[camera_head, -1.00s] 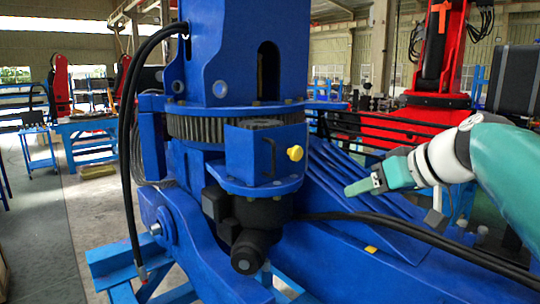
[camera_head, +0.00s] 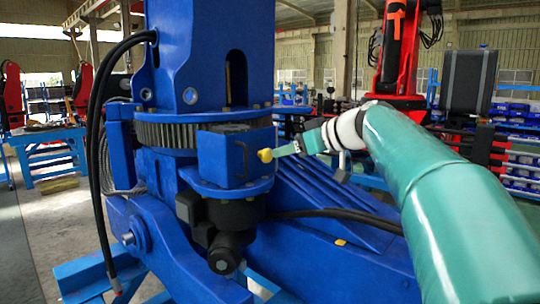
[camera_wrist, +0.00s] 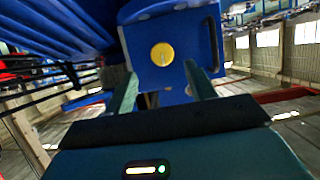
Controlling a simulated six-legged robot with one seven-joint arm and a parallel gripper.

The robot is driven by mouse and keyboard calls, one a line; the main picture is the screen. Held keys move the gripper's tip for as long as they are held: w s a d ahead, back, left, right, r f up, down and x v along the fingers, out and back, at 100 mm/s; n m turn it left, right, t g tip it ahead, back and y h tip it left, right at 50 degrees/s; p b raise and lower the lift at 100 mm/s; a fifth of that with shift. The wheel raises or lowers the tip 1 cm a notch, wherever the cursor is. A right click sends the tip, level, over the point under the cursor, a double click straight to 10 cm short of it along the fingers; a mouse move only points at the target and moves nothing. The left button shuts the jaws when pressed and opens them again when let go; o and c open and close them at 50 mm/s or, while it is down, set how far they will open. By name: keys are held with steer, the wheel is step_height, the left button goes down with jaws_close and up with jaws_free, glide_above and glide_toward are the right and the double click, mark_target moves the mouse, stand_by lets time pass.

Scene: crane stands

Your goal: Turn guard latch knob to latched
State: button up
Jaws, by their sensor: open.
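The yellow guard latch knob (camera_head: 265,155) sticks out from the right side of the blue guard box (camera_head: 222,158) in the head view. In the wrist view the knob (camera_wrist: 162,54) shows face-on as a yellow disc with a thin, roughly upright line on it. My gripper (camera_head: 277,152) points left at the knob, its tips at or very near it. In the wrist view my open gripper (camera_wrist: 158,80) has one finger on each side, below the knob, with nothing between them. I cannot tell whether the fingers touch the knob.
A toothed ring (camera_head: 165,134) runs behind the box, and a black motor (camera_head: 225,225) hangs below it. A black cable (camera_head: 335,213) crosses the blue ribbed base. A dark handle (camera_wrist: 213,44) sits right of the knob in the wrist view.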

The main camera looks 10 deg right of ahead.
mark_target(269, 155)
steer(key=x, duration=0.6)
steer(key=shift+w+a+f, duration=0.15)
steer(key=shift+w+a, duration=0.05)
steer(key=shift+a, duration=0.05)
steer(key=c, duration=0.9)
steer(key=shift+c, duration=0.2)
